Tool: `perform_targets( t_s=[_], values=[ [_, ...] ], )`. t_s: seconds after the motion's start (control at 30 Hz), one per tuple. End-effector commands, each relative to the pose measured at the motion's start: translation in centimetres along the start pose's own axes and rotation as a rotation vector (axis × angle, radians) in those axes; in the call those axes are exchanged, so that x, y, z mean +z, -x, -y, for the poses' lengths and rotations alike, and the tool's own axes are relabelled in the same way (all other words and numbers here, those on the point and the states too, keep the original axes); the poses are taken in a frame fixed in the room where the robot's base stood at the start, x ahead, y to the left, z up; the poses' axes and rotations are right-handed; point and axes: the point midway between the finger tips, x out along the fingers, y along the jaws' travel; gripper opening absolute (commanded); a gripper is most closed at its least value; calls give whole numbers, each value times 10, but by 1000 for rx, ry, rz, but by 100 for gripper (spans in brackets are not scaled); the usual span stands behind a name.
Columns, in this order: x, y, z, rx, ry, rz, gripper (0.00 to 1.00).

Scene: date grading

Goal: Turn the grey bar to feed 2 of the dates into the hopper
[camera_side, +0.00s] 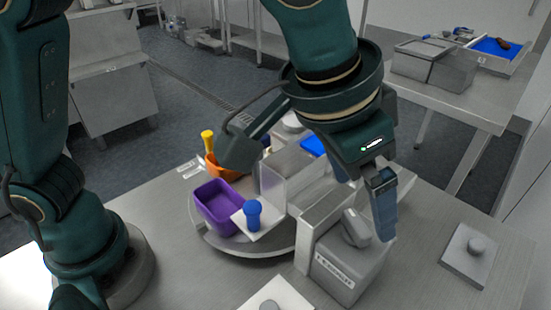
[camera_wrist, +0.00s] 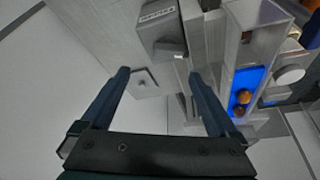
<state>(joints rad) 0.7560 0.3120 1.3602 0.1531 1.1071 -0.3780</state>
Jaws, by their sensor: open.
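A grey bar (camera_side: 355,228) lies on top of a grey box with a printed label (camera_side: 334,272); in the wrist view it shows as a dark grey piece (camera_wrist: 171,48). My gripper (camera_side: 384,230) points down just right of the bar in the side view. In the wrist view its fingers (camera_wrist: 159,76) are spread with nothing between them, and the bar is ahead of them. Two brown dates (camera_wrist: 242,97) lie on a blue surface (camera_wrist: 251,82) right of my fingers. An open metal box (camera_side: 285,170), perhaps the hopper, stands behind the grey box.
A round turntable (camera_side: 240,246) carries a purple bin (camera_side: 216,203), an orange bin (camera_side: 216,170) and a plate with a blue knob (camera_side: 253,212). A flat plate with a knob (camera_side: 470,252) lies at the right. Bare table lies between it and the grey box.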

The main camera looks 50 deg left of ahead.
Motion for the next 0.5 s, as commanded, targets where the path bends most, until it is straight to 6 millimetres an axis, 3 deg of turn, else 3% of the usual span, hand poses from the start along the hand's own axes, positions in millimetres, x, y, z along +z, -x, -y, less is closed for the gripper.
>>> perform_targets(
  t_s=[0.2, 0.3, 0.33, 0.5],
  values=[
    [0, 0, 0, 0, 0, 0, 95],
    [0, 0, 0, 0, -14, 0, 57],
    [0, 0, 0, -1, -29, 1, 52],
    [6, 3, -4, 21, -260, 34, 52]
  ],
)
